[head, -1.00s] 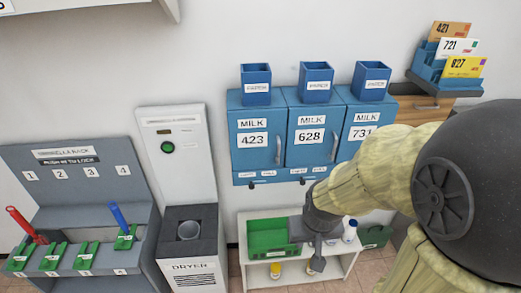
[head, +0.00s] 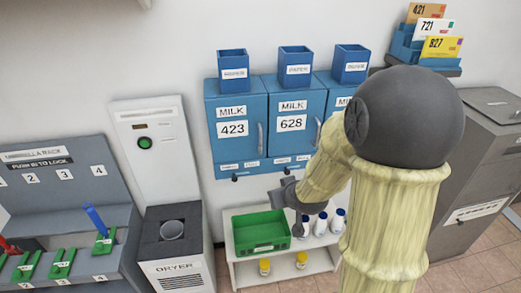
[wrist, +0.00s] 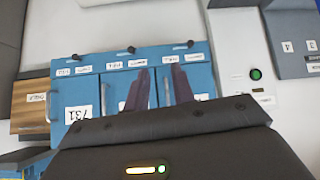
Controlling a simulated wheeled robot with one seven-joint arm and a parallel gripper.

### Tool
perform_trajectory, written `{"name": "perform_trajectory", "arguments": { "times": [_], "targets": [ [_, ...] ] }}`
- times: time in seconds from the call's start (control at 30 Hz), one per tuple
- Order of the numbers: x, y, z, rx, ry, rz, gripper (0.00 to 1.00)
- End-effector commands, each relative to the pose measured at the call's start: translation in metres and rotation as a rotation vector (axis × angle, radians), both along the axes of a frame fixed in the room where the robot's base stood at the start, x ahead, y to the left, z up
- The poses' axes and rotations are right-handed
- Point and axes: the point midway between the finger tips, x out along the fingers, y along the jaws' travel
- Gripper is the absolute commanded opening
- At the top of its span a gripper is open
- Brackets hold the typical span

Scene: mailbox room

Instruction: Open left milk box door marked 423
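The left milk box door marked 423 (head: 234,147) is blue and shut, with an upright handle (head: 260,138) at its right side. My gripper (wrist: 160,87) is open, its two dark fingers apart, with no object clearly held between them. In the head view my gripper (head: 290,195) is below and in front of the milk boxes, beside the green crate. The wrist view shows the boxes upside down, with the fingers over the middle and right doors. The 423 label is hidden there, and I cannot tell whether the fingers touch a handle.
Door 628 (head: 292,142) is beside it, and the third door is partly behind my arm. Blue paper holders (head: 233,64) stand on top. A white shelf (head: 238,272) with a green crate (head: 261,232) and bottles is below. A dryer (head: 180,277) stands left.

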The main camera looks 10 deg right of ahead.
Motion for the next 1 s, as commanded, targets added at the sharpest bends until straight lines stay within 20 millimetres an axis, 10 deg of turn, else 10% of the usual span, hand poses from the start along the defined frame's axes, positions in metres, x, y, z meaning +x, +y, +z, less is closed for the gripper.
{"name": "perform_trajectory", "arguments": {
  "times": [0.4, 1.0],
  "targets": [
    [0.085, -0.011, -0.020, 0.140, -0.603, 0.087, 0.25],
    [0.094, -0.017, -0.005, 0.191, -0.779, 0.090, 0.25]
  ]
}}
